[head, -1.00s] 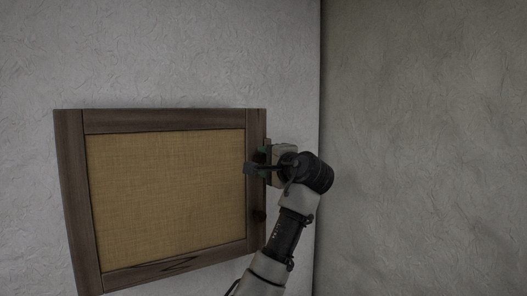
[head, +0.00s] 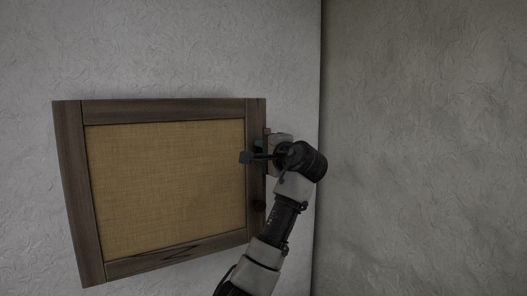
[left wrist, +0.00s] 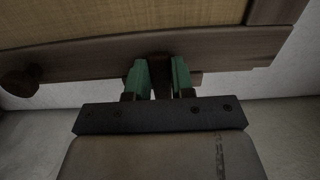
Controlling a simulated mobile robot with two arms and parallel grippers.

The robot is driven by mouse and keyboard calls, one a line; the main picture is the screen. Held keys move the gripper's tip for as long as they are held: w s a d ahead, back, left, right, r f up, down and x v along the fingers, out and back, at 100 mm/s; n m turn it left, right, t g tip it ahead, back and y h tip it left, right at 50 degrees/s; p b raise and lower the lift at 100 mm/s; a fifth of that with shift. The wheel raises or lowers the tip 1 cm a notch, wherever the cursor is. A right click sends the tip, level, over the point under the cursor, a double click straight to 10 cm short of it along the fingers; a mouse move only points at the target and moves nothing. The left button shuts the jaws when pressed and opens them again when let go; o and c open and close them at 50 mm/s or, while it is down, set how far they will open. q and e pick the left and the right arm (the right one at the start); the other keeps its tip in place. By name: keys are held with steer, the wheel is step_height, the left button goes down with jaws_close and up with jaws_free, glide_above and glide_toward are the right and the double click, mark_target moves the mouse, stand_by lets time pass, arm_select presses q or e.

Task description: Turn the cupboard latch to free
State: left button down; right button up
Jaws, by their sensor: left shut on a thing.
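The cupboard door (head: 75,200) is a dark wooden frame around a woven tan panel, shut flat at the wall. My left gripper (head: 261,147) is at the door's right edge, in its upper half. In the left wrist view its two green fingers (left wrist: 160,78) are closed around a dark brown wooden piece, the latch (left wrist: 161,66), which sits at the frame's edge. In the head view my gripper hides the latch, so its exact angle is hard to tell. My right gripper is not in view.
A round dark knob (head: 259,206) sits on the door's right frame below my gripper; it also shows in the left wrist view (left wrist: 20,82). A plain wall corner (head: 321,120) stands close to the right of my wrist. The wall above the door is clear.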

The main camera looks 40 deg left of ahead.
arm_select(q)
steer(key=shift+w+d+f+n+b, duration=0.15)
steer(key=shift+w+f+n+b, duration=0.35)
steer(key=shift+n+b, duration=1.7)
steer(key=shift+w+d+f+n+b, duration=0.15)
steer(key=shift+w+f+n+b, duration=0.45)
steer(key=shift+n, duration=3.15)
steer(key=shift+w+d+f+n+b, duration=0.15)
steer(key=shift+w+f+n+b, duration=0.25)
steer(key=shift+n+b, duration=1.8)
steer(key=shift+n+p, duration=0.75)
steer(key=shift+n, duration=0.2)
steer(key=c, duration=1)
jaws_free()
steer(key=shift+o, duration=0.2)
